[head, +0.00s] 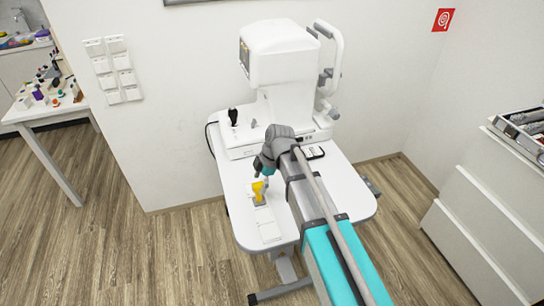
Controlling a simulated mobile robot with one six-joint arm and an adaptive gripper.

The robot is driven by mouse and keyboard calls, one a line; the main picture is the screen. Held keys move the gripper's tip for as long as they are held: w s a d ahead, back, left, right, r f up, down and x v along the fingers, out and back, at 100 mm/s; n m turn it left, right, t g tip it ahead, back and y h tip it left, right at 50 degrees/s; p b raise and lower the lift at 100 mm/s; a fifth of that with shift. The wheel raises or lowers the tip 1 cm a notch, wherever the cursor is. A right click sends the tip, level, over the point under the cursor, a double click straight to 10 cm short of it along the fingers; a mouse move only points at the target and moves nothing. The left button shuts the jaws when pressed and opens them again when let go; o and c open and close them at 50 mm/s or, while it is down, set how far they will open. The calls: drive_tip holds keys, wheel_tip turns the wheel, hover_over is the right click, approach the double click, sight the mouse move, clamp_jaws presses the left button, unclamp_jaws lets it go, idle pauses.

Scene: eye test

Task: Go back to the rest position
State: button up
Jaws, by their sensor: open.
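My arm reaches from the bottom right across a white instrument table (325,212). My gripper (265,178) is small in the head view, at the far end of the arm over the table's left half. It is open. A small yellow thing (258,189) is just below and left of it, at the far end of a row of white pieces (267,224) on the tabletop. I cannot tell whether the gripper touches the yellow thing. A white eye-test machine (282,60) stands at the back of the table, behind my gripper. My arm hides part of the tabletop.
A black joystick (233,117) stands on the machine's base. A white drawer cabinet (470,225) stands at right, a side table (62,110) with small items at left. Open wooden floor (120,255) lies left.

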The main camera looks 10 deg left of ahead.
drive_tip(key=s+d+r+m+h+p, duration=0.1)
drive_tip(key=s+d+r+m+p, duration=0.1)
drive_tip(key=d+m, duration=0.6)
drive_tip(key=s+d+r+m+t+h+p, duration=0.1)
drive_tip(key=d+m, duration=0.7)
drive_tip(key=d, duration=0.8)
drive_tip(key=s+d+r+m+t+h+p, duration=0.1)
drive_tip(key=s+d+r+m+p, duration=0.1)
drive_tip(key=d+m, duration=0.6)
drive_tip(key=d+p, duration=0.1)
drive_tip(key=d, duration=0.4)
drive_tip(key=shift+s+r+p, duration=0.3)
drive_tip(key=shift+s+p, duration=0.05)
